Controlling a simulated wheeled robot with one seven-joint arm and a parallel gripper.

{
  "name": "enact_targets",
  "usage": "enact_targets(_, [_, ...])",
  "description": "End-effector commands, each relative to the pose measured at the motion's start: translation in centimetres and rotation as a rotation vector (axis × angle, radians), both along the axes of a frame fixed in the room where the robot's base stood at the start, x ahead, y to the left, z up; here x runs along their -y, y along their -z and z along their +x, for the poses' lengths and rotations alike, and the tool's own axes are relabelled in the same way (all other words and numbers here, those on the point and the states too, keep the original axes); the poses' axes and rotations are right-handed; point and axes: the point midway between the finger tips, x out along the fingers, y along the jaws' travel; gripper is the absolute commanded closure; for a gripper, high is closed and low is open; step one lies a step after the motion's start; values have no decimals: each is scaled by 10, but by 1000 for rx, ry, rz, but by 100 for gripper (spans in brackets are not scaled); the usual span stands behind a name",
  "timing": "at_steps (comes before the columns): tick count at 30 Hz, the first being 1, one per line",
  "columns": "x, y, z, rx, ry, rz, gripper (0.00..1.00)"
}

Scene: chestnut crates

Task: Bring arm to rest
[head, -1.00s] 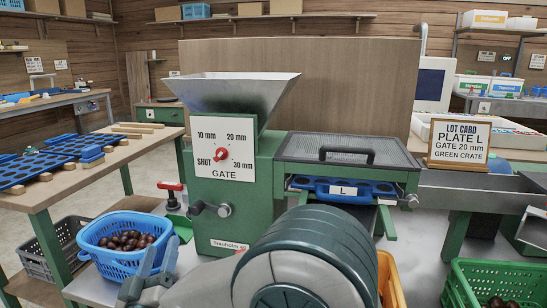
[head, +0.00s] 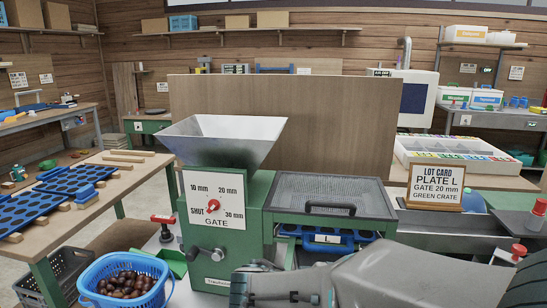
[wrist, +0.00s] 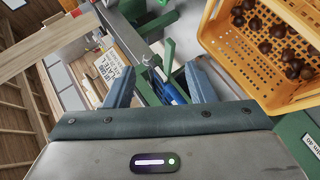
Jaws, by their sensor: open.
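My gripper (wrist: 160,82) shows in the wrist view with its two blue-grey fingers spread wide apart. It is open, and nothing is held between the fingers. A blue plate edge and green machine parts lie beyond the gap, at a distance.
An orange crate (wrist: 225,50) of chestnuts is close to the right finger in the wrist view. The hopper (head: 222,140), lot card (head: 436,187), plate L (head: 340,240) and blue basket (head: 88,288) stand around the arm. The wooden panel (head: 280,120) rises behind.

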Motion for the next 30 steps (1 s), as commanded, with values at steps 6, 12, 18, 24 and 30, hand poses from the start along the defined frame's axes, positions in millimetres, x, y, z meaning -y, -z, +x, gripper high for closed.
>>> enact_targets(6, [45, -37, -59, -243, 158, 318, 50])
enact_targets(12, [44, -68, -93, -299, 177, 675, 50])
enact_targets(18, [34, -98, -100, -231, 133, 921, 50])
enact_targets(24, [22, -107, -99, -191, 107, 999, 50])
enact_targets(30, [22, -105, -99, -191, 106, 1001, 50])
